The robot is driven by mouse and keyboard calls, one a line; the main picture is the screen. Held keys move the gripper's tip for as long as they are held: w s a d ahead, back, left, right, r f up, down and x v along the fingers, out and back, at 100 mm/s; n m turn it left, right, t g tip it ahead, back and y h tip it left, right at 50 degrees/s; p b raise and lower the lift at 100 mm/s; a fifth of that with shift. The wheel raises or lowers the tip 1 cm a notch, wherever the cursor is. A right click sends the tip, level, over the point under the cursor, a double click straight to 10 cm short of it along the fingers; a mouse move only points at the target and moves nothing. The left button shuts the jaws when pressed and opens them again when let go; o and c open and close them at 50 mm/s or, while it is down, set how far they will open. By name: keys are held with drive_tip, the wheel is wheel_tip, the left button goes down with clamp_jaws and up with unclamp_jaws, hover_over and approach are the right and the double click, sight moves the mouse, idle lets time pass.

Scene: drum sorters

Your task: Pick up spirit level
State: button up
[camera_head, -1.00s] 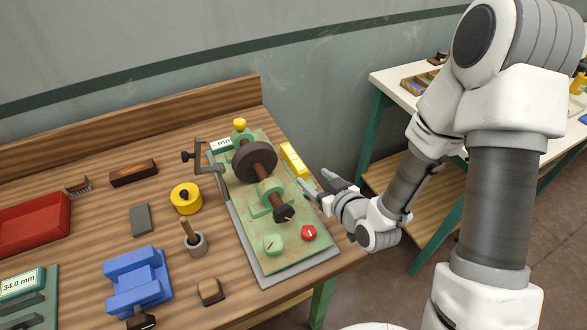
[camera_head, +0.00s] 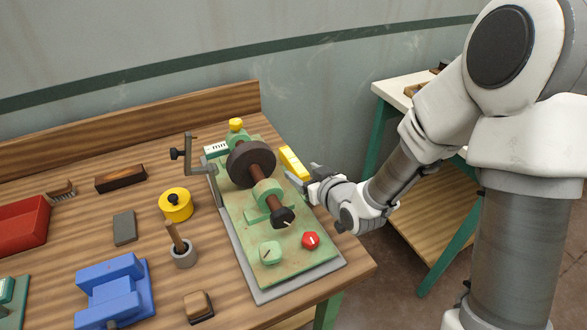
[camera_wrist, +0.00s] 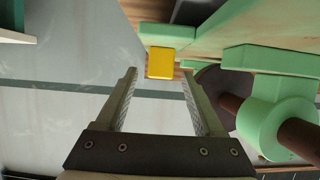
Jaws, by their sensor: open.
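The spirit level appears to be the yellow bar (camera_head: 293,162) lying along the right edge of the green machine's base. In the wrist view its yellow end (camera_wrist: 161,63) shows just beyond the fingertips, roughly centred between them. My gripper (camera_head: 303,178) is at the near end of the bar, to the right of the machine. In the wrist view my gripper (camera_wrist: 160,78) has its two fingers apart with nothing held between them. Whether a finger touches the bar cannot be told. The far part of the bar is hidden in the wrist view.
The green machine (camera_head: 233,208) with a dark wheel (camera_head: 251,163) stands close left of my gripper. A red knob (camera_head: 310,240) and a green knob (camera_head: 270,252) are at its front. A yellow round tin (camera_head: 176,205) and a blue block (camera_head: 113,288) lie further left.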

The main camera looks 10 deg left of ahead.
sight(297, 165)
drive_tip(key=shift+r+x, duration=0.2)
drive_tip(key=shift+x, duration=1.35)
drive_tip(key=shift+r+x, duration=0.2)
drive_tip(key=shift+x, duration=1.35)
drive_tip(key=shift+a, duration=0.1)
clamp_jaws()
